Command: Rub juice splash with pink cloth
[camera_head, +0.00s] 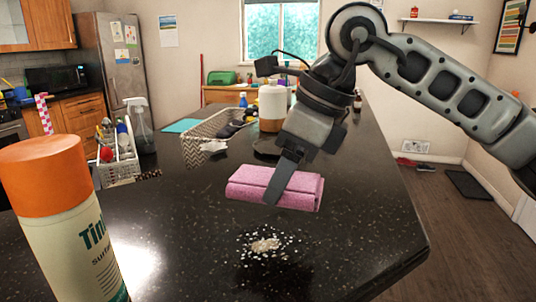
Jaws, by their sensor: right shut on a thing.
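The pink cloth (247,190) is a folded, thick bundle at the middle of the dark speckled counter. My right gripper (288,180) comes down from the upper right and is shut on the cloth, one finger showing across its front side. I cannot tell whether the cloth touches the counter or is held just above it. A pale, crumbly splash (265,245) with scattered whitish specks lies on the counter, nearer to me than the cloth and below it in the picture. The cloth does not cover it. My left gripper is not in view.
A spray can with an orange cap (45,165) stands close at the left. The counter's right edge (415,215) drops to the floor.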

